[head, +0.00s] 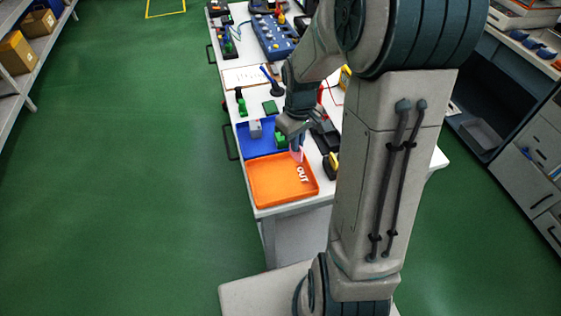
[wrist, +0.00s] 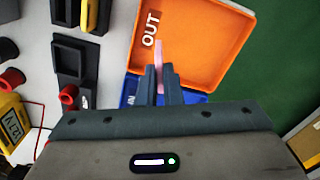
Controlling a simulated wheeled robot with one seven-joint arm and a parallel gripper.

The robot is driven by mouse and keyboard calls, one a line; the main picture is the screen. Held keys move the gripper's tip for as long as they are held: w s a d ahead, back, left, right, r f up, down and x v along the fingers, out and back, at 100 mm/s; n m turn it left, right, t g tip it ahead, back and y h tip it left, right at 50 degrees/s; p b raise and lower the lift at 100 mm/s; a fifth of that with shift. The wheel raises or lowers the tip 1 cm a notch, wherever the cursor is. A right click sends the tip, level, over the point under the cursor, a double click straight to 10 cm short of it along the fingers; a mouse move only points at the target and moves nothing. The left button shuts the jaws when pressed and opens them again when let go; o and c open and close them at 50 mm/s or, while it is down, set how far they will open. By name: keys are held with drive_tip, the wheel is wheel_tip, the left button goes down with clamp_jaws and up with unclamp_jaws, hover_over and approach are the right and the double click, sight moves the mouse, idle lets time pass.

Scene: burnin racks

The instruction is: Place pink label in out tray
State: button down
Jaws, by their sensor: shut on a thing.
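The out tray (head: 265,190) is a shallow orange tray marked OUT at the near end of the white bench. It also shows in the wrist view (wrist: 207,30). My gripper (head: 296,145) is shut on the pink label (wrist: 159,54), a thin pink strip held between the fingertips. In the head view the label (head: 298,155) shows below the fingers, at the far edge of the out tray. In the wrist view it overlaps the tray. I cannot tell its exact height above the tray.
A blue tray (head: 243,140) with green and grey items adjoins the orange tray's far side. Black devices (wrist: 69,59) and a yellow meter (wrist: 12,125) stand beside the trays. The orange tray's floor looks clear.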

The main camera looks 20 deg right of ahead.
drive_tip(key=shift+s+a+f+p, duration=0.15)
drive_tip(key=shift+a+f, duration=0.6)
drive_tip(key=shift+f, duration=0.4)
drive_tip(key=shift+s+a+f+p, duration=0.1)
drive_tip(key=shift+a+f, duration=0.7)
drive_tip(key=shift+f, duration=0.35)
drive_tip(key=shift+s+a+f+p, duration=0.15)
drive_tip(key=shift+a+f, duration=0.6)
drive_tip(key=shift+f, duration=0.4)
drive_tip(key=shift+f, duration=0.2)
drive_tip(key=c, duration=1.6)
unclamp_jaws()
drive_tip(key=shift+r, duration=0.1)
